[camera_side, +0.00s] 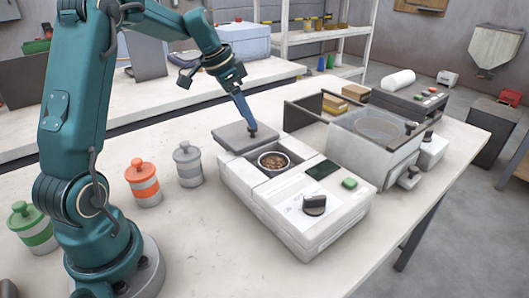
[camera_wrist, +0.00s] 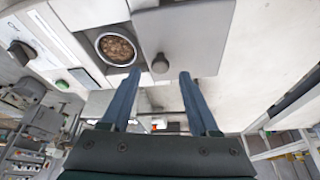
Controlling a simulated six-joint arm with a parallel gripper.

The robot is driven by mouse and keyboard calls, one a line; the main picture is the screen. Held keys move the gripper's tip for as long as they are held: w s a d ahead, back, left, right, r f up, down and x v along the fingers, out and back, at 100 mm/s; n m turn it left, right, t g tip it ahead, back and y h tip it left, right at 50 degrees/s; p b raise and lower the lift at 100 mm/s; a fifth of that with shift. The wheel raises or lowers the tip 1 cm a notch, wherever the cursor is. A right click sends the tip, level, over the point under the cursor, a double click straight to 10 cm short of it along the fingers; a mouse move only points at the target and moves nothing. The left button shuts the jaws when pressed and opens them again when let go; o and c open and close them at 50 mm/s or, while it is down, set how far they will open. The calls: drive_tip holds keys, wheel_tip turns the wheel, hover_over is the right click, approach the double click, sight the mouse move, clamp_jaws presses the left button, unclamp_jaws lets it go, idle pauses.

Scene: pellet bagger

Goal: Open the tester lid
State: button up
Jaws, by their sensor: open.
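The tester (camera_side: 290,200) is a white box on the bench with a dark screen, a green button and a black knob. Its grey flat lid (camera_side: 232,138) lies level at the left back end, beside the open well, and also shows in the wrist view (camera_wrist: 195,30). A round cup of brown pellets (camera_side: 273,161) sits uncovered in the well; it also shows in the wrist view (camera_wrist: 117,48). My gripper (camera_side: 250,123) is at the lid's small knob. In the wrist view my gripper (camera_wrist: 160,75) is open, with the lid knob (camera_wrist: 160,63) between or just past the fingertips; contact is unclear.
A grey machine with a clear-topped box (camera_side: 370,135) stands right of the tester. Orange (camera_side: 142,182), grey (camera_side: 187,163) and green (camera_side: 32,225) lidded jars stand at the left. The bench front is clear.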

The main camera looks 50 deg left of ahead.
sight(242, 139)
drive_tip(key=shift+v, duration=1.5)
drive_tip(key=s+d+r+m, duration=0.1)
drive_tip(key=s+d+r, duration=0.1)
drive_tip(key=d, duration=0.3)
drive_tip(key=s+d+r+m+t, duration=0.1)
drive_tip(key=s+d+r, duration=0.1)
drive_tip(key=d, duration=0.2)
drive_tip(key=s+d+r+m, duration=0.1)
drive_tip(key=s+d+r, duration=0.15)
drive_tip(key=d, duration=0.25)
drive_tip(key=s+d+f+n, duration=0.1)
drive_tip(key=s+f+n, duration=0.2)
drive_tip(key=s, duration=0.3)
drive_tip(key=s+d+f+n+y, duration=0.1)
drive_tip(key=s+d+f+n, duration=0.1)
drive_tip(key=s, duration=0.4)
drive_tip(key=shift+f+n, duration=0.5)
drive_tip(key=shift+f, duration=0.45)
